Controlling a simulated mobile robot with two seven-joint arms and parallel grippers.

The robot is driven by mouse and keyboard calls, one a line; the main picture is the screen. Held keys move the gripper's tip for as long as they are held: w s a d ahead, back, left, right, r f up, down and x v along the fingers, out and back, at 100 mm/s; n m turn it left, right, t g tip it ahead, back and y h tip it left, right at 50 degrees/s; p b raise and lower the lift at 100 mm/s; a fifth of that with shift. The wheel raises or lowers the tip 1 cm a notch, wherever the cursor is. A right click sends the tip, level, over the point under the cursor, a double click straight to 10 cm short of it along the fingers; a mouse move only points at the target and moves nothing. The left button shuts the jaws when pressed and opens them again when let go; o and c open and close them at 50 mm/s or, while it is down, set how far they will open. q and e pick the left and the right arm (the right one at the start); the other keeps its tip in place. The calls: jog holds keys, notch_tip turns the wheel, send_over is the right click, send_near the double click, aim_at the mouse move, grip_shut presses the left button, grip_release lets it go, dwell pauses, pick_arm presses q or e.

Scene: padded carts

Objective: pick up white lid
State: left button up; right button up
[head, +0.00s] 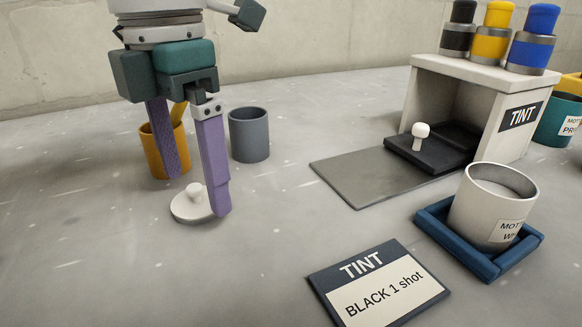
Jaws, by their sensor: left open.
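The white lid (187,209) is a flat round disc with a knob on top. It lies on the grey surface at the left of the head view. My left gripper (197,196) is open, pointing down, with its two purple fingers apart. One finger comes down at the right side of the lid's knob and hides part of the rim. The other finger is behind and to the left of the knob. I cannot tell whether either finger touches the lid. My right gripper does not show.
A yellow cup (152,152) and a grey cup (249,135) stand behind the lid. A tint stand (424,87) with several bottles is at the right. A white can (467,209) sits in a blue tray (444,238). A tint card (378,285) lies in front. The front left is clear.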

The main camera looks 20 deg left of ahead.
pick_arm(q)
notch_tip(320, 180, down, 2)
jog(key=shift+r, duration=0.1)
jog(key=c, duration=1.3)
jog(key=shift+r, duration=0.1)
